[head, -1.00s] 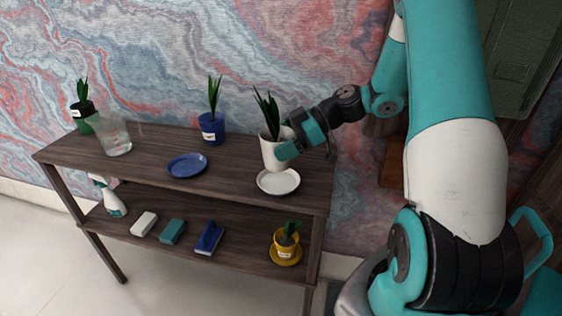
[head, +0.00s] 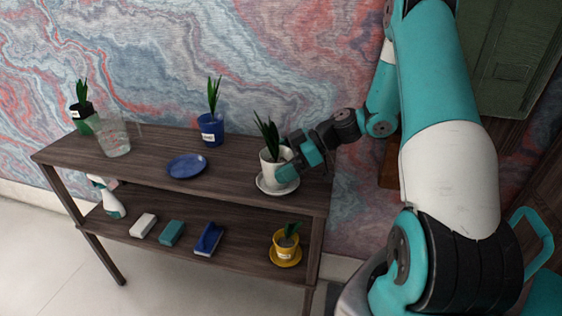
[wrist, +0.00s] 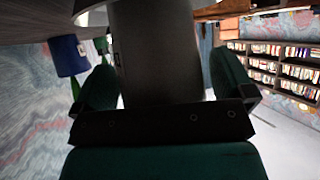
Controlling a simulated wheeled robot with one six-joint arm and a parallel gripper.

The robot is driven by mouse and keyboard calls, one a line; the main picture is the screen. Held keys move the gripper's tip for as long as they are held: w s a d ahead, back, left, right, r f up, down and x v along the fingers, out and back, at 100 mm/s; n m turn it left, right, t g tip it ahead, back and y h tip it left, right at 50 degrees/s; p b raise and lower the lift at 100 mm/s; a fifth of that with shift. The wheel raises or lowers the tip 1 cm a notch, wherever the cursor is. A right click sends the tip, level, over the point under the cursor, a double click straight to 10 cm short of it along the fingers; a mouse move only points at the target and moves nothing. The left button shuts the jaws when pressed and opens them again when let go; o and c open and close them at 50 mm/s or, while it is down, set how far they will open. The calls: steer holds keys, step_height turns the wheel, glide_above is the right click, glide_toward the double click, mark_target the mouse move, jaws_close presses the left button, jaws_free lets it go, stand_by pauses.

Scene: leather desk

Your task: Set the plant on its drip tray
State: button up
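The plant in the white pot (head: 269,168) is at the right end of the upper shelf, with upright green leaves. Its pot stands upright over the middle of the white drip tray (head: 268,190), looking seated on it; any slight gap is hidden. My gripper (head: 287,173) reaches in from the right and holds the pot's side. In the wrist view the pot (wrist: 157,55) is a dark, shaded shape between the two teal fingers of my gripper (wrist: 165,85).
On the upper shelf (head: 145,150) are an empty blue saucer (head: 187,166), a blue-potted plant (head: 211,128), a clear glass (head: 113,137) and a green-potted plant (head: 84,118). The lower shelf holds a spray bottle (head: 112,200), several blocks or brushes and a yellow-potted plant (head: 286,245).

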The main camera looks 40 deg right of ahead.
steer(key=shift+r, duration=0.3)
steer(key=v, duration=1.2)
steer(key=shift+s+f, duration=0.1)
steer(key=shift+f, duration=0.05)
